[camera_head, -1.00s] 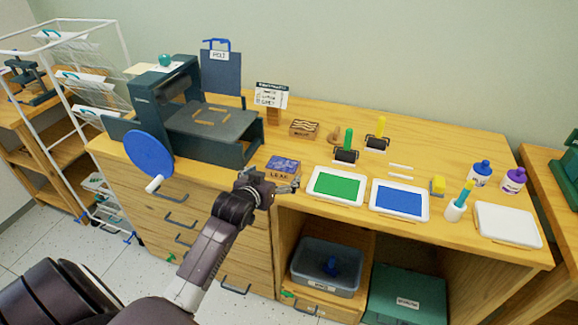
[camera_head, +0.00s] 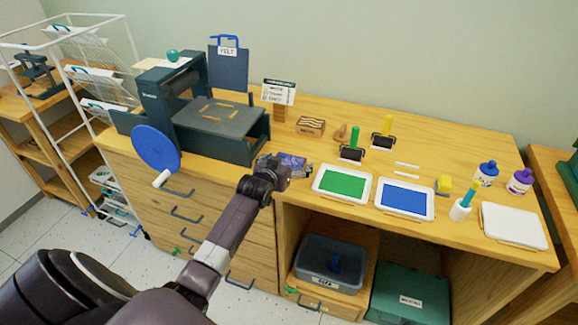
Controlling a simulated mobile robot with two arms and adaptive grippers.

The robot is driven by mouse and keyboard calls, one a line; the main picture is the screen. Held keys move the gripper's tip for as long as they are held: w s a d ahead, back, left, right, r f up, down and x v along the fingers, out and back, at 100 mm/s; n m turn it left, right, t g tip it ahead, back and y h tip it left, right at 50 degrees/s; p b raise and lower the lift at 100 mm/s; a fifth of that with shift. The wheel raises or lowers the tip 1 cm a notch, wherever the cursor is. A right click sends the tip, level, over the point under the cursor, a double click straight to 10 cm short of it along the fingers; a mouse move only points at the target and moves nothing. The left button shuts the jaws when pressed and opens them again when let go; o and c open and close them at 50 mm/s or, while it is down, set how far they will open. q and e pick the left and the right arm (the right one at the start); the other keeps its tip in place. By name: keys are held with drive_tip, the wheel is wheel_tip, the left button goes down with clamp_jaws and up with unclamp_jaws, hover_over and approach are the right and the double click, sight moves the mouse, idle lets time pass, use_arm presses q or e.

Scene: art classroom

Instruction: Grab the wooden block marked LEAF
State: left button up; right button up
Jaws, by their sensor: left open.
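The wooden LEAF block (camera_head: 295,159), with a blue-purple patterned top, sits near the front edge of the desk, between the press and the green tray. My left gripper (camera_head: 286,167) is open at the block, in front of and over it. It hides most of the block and its LEAF lettering. I cannot tell whether the fingers touch the block. My right gripper is not in view.
The dark press (camera_head: 215,131) with its blue wheel (camera_head: 156,149) stands left of the block. The green tray (camera_head: 342,184) is close on the right, then the blue tray (camera_head: 405,199). Another patterned block (camera_head: 311,126) and a small sign (camera_head: 279,91) stand behind.

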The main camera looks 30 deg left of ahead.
use_arm(q)
drive_tip(key=shift+c, duration=0.2)
drive_tip(key=shift+r, duration=0.1)
drive_tip(key=c, duration=1.3)
drive_tip(key=shift+c, duration=0.2)
